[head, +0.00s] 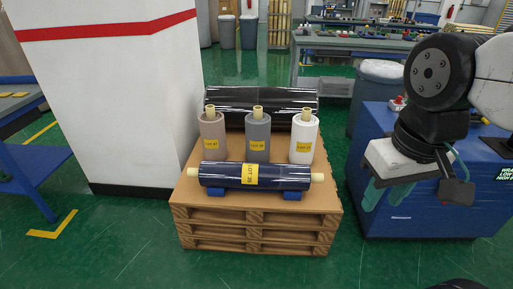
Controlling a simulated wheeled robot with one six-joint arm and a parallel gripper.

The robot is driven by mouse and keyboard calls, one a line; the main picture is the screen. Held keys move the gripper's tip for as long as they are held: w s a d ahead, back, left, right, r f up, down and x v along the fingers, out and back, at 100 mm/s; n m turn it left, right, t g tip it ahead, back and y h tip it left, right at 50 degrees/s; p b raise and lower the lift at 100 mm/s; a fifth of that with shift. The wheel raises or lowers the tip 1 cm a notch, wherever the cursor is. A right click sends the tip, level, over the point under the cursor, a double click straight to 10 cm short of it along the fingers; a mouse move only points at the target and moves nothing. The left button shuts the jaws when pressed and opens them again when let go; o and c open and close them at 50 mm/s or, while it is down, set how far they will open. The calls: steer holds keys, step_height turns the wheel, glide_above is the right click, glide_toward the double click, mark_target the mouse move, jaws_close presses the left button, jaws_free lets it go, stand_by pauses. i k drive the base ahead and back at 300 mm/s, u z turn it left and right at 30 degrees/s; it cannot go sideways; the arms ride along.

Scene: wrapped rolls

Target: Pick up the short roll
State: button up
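Three short wrapped rolls stand upright in a row on a wooden pallet: a brownish-grey one (212,133) at left, a grey one (257,132) in the middle and a white one (303,137) at right. Each has a yellow label and a tan core sticking out on top. In front, a dark blue roll (215,175) lies on its side on blue supports, and a longer black roll (262,97) lies behind. My gripper (386,203) hangs to the right of the pallet, pointing down, its teal fingers apart with nothing seen between them.
The pallet stack (255,228) stands on a green floor. A white pillar (115,110) with a red stripe rises close at its left. A blue cabinet (440,215) stands at right, behind my gripper. A grey bin (378,85) and a workbench (350,43) are farther back.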

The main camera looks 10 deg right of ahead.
mark_target(305, 124)
steer(key=z, duration=0.95)
steer(key=i, duration=0.45)
steer(key=u, duration=0.9)
steer(key=i, duration=1.3)
steer(key=z, duration=0.4)
